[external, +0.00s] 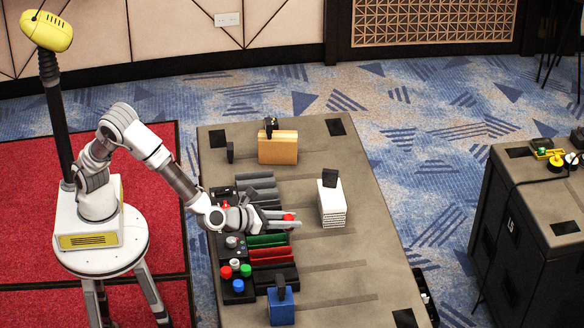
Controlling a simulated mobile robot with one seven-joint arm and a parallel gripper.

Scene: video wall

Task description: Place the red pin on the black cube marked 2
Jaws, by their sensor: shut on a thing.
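My gripper (284,220) is shut on the red pin (289,217) at the middle of the table. It reaches in from the left, above the table surface. Small black pieces stand on a wooden block (278,149), a white stack (333,213) and a blue block (282,313): a far one (270,125), a middle one (330,177) and a near one (281,292). The white stack is just right of my gripper. No number can be read on any black piece, so I cannot tell which is marked 2.
A dark holder (238,292) with red, green, blue and white pins stands at the near left. Another dark table (530,225) stands at the right.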

